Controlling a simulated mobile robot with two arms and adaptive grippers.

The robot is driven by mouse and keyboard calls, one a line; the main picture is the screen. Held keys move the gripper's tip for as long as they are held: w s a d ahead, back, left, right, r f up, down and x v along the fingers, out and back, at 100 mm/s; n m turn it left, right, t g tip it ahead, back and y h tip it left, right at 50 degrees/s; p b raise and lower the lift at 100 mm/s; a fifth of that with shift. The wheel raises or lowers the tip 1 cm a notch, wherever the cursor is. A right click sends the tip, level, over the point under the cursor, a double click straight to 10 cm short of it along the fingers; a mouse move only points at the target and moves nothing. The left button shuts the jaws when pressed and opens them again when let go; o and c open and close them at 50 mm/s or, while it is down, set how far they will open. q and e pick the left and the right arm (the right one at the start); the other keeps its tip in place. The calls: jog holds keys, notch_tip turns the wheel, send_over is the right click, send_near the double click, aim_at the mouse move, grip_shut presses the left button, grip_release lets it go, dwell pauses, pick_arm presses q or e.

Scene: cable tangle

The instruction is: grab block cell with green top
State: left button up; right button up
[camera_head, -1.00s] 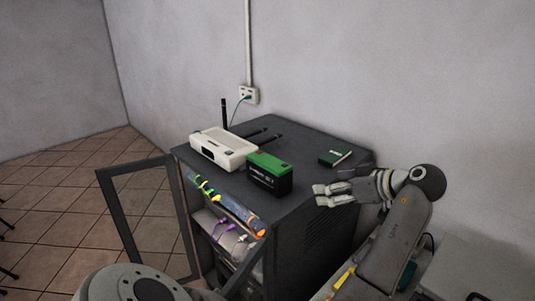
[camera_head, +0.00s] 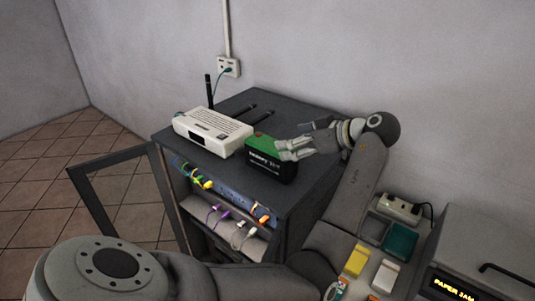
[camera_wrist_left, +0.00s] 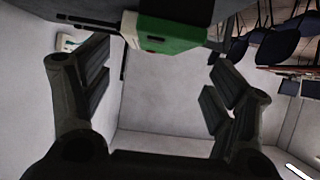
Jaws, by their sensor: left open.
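The block cell with a green top (camera_head: 262,144) and black sides with white lettering stands on the dark cabinet top. My left gripper (camera_head: 287,150) is open at its right end and covers part of its green top. In the left wrist view, which is upside down, the green top (camera_wrist_left: 172,42) shows at the upper middle, beyond the spread fingers (camera_wrist_left: 158,75) and not enclosed by them. I cannot tell whether a finger touches it. My right gripper is not in view.
A white router (camera_head: 212,132) with black antennas stands just left of the block on the cabinet (camera_head: 240,188). The cabinet's door hangs open, showing plugged cables. A wall socket (camera_head: 229,67) is behind. A side surface at lower right holds a teal box (camera_head: 400,241) and small items.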

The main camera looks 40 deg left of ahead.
aim_at(271, 144)
pick_arm(q)
jog(key=p+x, duration=0.1)
jog(key=x, duration=0.3)
jog(key=shift+s+a, duration=0.15)
jog(key=shift+a, duration=0.1)
jog(key=shift+s+a+f+p, duration=0.1)
jog(key=shift+a+f+p, duration=0.1)
jog(key=shift+a+p, duration=0.15)
jog(key=p+x, duration=0.1)
jog(key=x, duration=0.2)
jog(key=shift+a+f, duration=0.25)
jog(key=shift+d, duration=0.2)
jog(key=c, duration=0.6)
grip_shut()
jog(key=shift+a+r, duration=0.1)
jog(key=shift+r, duration=0.1)
